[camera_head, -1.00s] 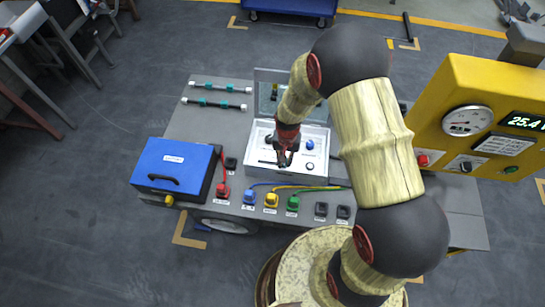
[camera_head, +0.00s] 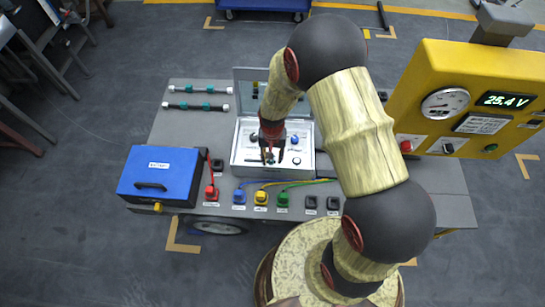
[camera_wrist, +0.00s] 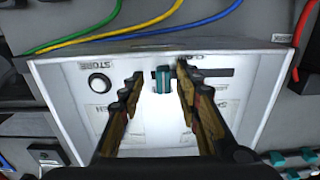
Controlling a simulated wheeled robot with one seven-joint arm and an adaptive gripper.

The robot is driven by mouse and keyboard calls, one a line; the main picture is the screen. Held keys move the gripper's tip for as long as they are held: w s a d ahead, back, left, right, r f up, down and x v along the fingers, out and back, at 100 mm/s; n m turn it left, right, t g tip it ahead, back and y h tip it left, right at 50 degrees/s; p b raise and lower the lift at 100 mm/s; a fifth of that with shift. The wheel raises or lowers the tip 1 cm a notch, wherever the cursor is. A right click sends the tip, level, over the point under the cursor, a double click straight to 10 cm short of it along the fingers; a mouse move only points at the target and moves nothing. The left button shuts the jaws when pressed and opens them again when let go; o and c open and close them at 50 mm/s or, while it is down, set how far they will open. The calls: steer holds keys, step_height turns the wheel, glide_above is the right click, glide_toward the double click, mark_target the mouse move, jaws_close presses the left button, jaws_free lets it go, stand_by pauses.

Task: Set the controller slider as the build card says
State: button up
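The controller is a white open box (camera_head: 240,150) with its grey lid raised at the back, in the middle of the bench in the head view. Its white panel (camera_wrist: 72,72) fills much of the wrist view. A teal slider knob (camera_wrist: 162,79) stands at one end of a dark slot (camera_wrist: 215,72). My gripper (camera_wrist: 159,70) is open, its two fingers on either side of the knob with gaps visible. In the head view my gripper (camera_head: 272,158) hangs over the panel and hides the slider. I cannot make out a readable build card.
A blue battery box (camera_head: 165,170) stands left on the grey bench (camera_head: 180,130). Red, blue, yellow and green connectors (camera_head: 261,198) line the front edge with cables. Two rods with teal bands (camera_head: 195,105) lie at back left. A yellow meter cabinet (camera_head: 430,75) reading 25.4 V stands right.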

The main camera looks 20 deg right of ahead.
step_height(320, 180, up, 12)
stand_by(0.5)
stand_by(0.4)
steer(key=s+r+n+t, duration=0.1)
steer(key=s+r+t, duration=0.1)
steer(key=s+r, duration=0.4)
steer(key=s+d+r+n+t, duration=0.1)
steer(key=s+r, duration=0.5)
steer(key=r, duration=0.7)
steer(key=s+d+r+n+t, duration=0.1)
steer(key=s+r+n+t, duration=0.1)
steer(key=s+r, duration=0.4)
step_height(320, 180, up, 4)
steer(key=shift+r+t, duration=0.15)
steer(key=shift+t, duration=0.15)
